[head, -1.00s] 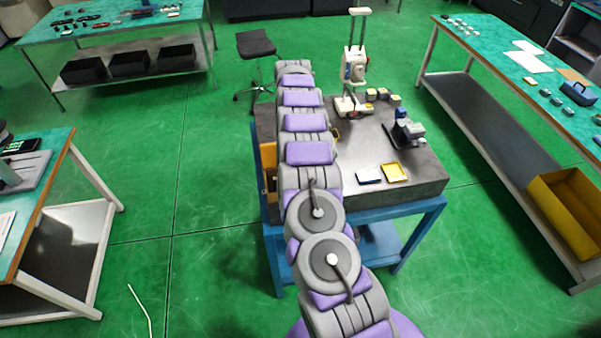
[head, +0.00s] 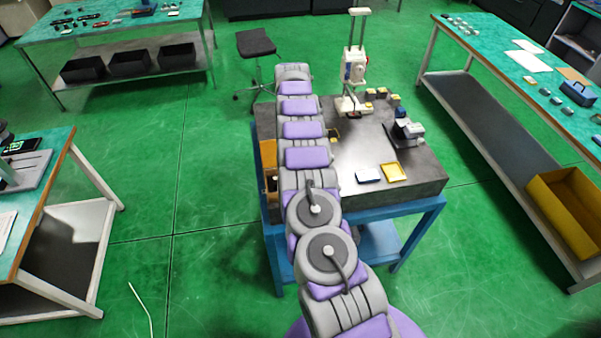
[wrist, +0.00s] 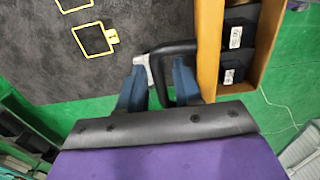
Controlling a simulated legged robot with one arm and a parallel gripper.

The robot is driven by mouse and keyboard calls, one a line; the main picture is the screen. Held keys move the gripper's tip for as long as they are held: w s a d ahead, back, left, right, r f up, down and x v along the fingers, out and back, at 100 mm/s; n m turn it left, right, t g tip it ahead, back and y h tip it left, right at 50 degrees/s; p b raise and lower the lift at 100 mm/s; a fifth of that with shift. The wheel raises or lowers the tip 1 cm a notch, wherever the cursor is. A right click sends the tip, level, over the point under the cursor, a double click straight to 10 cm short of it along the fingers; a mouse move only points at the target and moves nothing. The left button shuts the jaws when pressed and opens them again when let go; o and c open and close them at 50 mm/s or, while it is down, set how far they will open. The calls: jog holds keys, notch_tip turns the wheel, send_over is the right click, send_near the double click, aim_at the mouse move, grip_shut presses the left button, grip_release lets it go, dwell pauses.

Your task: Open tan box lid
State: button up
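The tan box (head: 268,158) sits at the left edge of the blue-legged table, partly hidden by my arm. In the wrist view its tan wooden panel (wrist: 208,45) is seen nearly edge-on, with an open compartment to the right. A black looped handle (wrist: 176,48) with a pale end projects left from the panel. My gripper (wrist: 157,85) is at this handle, its blue fingers apart with one leg of the loop seemingly between them. Whether they press on it is unclear. My gripper is hidden in the head view.
Black labelled blocks (wrist: 234,38) sit in the compartment. The dark tabletop (head: 350,140) bears a white-and-red machine (head: 354,68), a yellow tray (head: 394,172) and a small grey device (head: 405,131). A stool (head: 256,44) stands behind. Green floor is open to the left.

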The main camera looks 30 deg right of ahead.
jog(key=shift+r+p, duration=1.25)
jog(key=shift+r, duration=2.3)
jog(key=shift+a, duration=0.1)
